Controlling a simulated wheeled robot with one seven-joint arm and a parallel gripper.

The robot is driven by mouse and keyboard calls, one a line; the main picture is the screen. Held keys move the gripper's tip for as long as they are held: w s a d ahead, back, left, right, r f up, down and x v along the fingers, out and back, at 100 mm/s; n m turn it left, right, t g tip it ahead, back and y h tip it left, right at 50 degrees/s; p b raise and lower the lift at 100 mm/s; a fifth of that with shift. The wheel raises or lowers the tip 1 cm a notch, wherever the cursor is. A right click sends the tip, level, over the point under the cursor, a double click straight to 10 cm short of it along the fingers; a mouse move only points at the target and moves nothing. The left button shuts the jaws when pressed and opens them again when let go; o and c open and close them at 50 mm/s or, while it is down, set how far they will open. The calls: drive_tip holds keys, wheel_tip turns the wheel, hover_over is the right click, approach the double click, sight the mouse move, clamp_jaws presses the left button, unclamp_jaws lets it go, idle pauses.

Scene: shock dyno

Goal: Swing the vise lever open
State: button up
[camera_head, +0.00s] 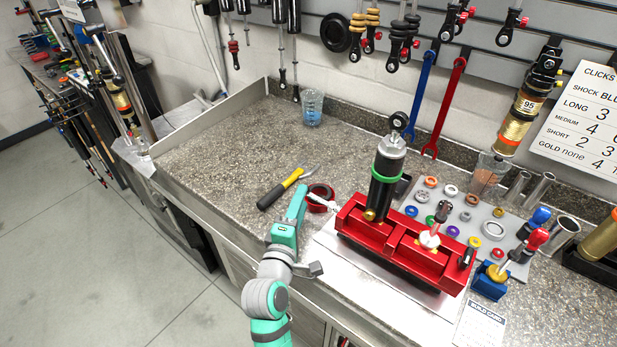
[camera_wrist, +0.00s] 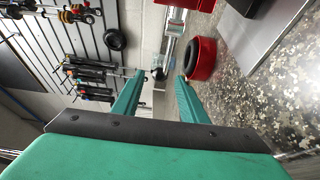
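The red vise (camera_head: 400,245) sits on the bench with a black shock body with a green ring (camera_head: 383,185) upright in it. A silver lever (camera_head: 322,203) sticks out from the vise's left end toward my gripper. In the wrist view the lever (camera_wrist: 172,42) runs down from the red vise (camera_wrist: 190,4) to a dark round knob. My gripper (camera_head: 303,190) is at the lever's free end, left of the vise. In the wrist view my gripper (camera_wrist: 161,78) is open, with the knob showing between the fingertips. I cannot tell whether either finger touches it.
A red and black ring (camera_wrist: 202,58) lies on the bench close to my right-hand finger. A yellow and black hammer-like tool (camera_head: 280,188) lies behind my gripper. A grey mat with several small parts (camera_head: 440,190) is right of the vise. The bench's left end is clear.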

drive_tip(key=x, duration=0.8)
drive_tip(key=shift+w+d, duration=0.15)
drive_tip(key=shift+w, duration=0.15)
clamp_jaws()
